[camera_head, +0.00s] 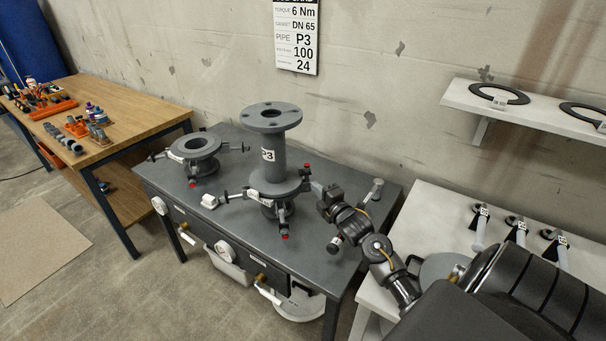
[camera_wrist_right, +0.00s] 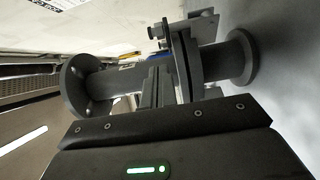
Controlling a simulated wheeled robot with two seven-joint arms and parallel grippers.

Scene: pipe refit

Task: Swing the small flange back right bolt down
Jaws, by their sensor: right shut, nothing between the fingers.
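The grey pipe marked P3 (camera_head: 270,155) stands upright in the head view, its lower flange (camera_head: 275,187) on a base with red-tipped swing bolts (camera_head: 283,222) around it. A second, low flanged stub (camera_head: 195,148) with swing bolts (camera_head: 240,148) stands to the left. I cannot tell for sure which is the small flange. My right gripper (camera_head: 317,188) is shut and empty, just right of the P3 pipe's lower flange. In the right wrist view its fingers (camera_wrist_right: 155,88) are close beside the flange plates (camera_wrist_right: 185,65); contact is unclear. The back right bolt is partly hidden. My left gripper is not in view.
The grey bench (camera_head: 160,178) has free top left of the pipe and at the front. A wooden table (camera_head: 130,115) with tools stands at left. A white side table (camera_head: 430,205) and a wall shelf (camera_head: 530,115) with ring gaskets (camera_head: 499,93) are at right.

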